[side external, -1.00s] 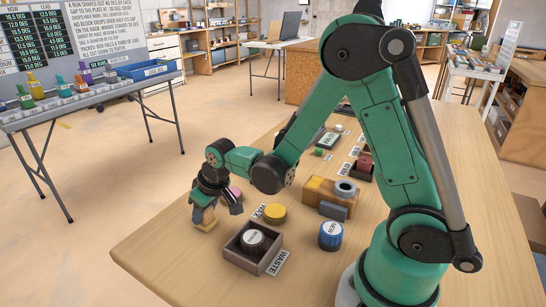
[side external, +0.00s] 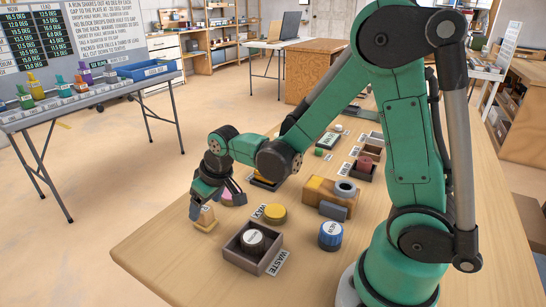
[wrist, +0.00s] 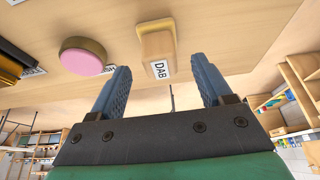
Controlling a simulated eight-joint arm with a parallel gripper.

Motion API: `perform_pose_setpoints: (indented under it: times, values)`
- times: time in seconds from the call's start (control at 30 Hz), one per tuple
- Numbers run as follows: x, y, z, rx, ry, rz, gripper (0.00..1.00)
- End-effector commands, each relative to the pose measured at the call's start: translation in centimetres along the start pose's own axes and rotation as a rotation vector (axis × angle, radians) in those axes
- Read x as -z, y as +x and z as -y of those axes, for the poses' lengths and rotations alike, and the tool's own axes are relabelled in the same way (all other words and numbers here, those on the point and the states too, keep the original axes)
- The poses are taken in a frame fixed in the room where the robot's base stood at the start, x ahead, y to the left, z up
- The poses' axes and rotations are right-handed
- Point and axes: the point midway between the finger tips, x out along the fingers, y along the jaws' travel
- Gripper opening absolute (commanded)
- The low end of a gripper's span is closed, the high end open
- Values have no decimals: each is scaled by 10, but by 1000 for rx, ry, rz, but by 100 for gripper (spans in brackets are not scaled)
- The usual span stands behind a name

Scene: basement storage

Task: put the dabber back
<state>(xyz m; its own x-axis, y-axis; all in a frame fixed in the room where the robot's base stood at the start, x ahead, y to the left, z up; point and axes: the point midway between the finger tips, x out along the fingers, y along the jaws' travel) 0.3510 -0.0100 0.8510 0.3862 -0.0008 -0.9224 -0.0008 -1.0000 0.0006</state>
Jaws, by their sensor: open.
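A pale wooden block on a yellowish base, which I take to be the dabber (side external: 206,216), stands at the table's left edge. In the wrist view the block (wrist: 158,46) lies just beyond the fingertips, roughly in line with the gap, with a white DAB label (wrist: 160,69) at its near end. My gripper (side external: 217,196) is open, its two blue fingers apart. In the wrist view nothing is between the fingertips (wrist: 163,75). I cannot tell whether a finger touches the block.
A pink round pad (wrist: 87,56) lies beside the block. A yellow round tin (side external: 275,213), a waste tray (side external: 240,254) holding a dark round piece, and a blue NEW tin (side external: 330,235) stand nearby. The table's front left is clear.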

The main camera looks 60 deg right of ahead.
Motion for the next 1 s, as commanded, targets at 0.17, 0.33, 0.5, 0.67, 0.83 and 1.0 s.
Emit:
perform_pose_setpoints:
  times: [0.17,0.33,0.5,0.67,0.83,1.0]
  values:
    - [0,-28,0,0,0,0,73]
    - [0,-53,0,0,0,0,73]
    - [0,-75,0,0,0,0,73]
    - [0,-88,0,0,0,0,73]
    - [-6,-100,1,0,0,-25,73]
    - [-28,-115,6,-1,-1,-114,73]
